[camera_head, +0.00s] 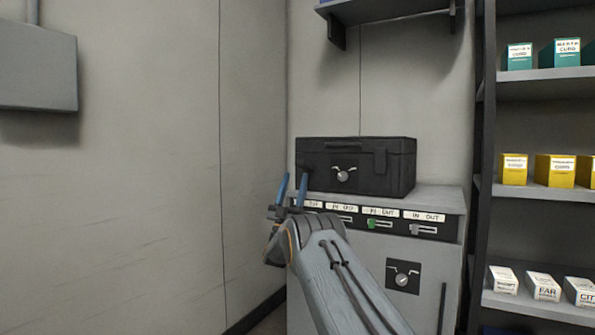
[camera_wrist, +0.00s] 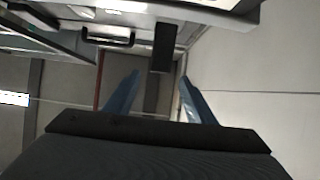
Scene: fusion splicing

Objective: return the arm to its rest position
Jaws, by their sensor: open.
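My gripper (camera_head: 293,188) is raised in front of the left end of a grey cabinet (camera_head: 338,265), its two blue fingers pointing up. The fingers are apart with nothing between them. In the wrist view my gripper (camera_wrist: 158,95) also shows its two blue fingers spread, with an empty gap. My arm reaches up from the lower right and hides part of the cabinet front. In the head view the fingers overlap the left edge of a black case (camera_head: 355,165); I cannot tell how near they are to it.
The cabinet has a row of labelled slide switches, one with a green knob (camera_head: 372,224), and a dial (camera_head: 403,277) below. A shelf rack (camera_head: 540,88) with teal, yellow and white boxes stands at right. A grey wall box (camera_head: 38,68) hangs at left, above open space.

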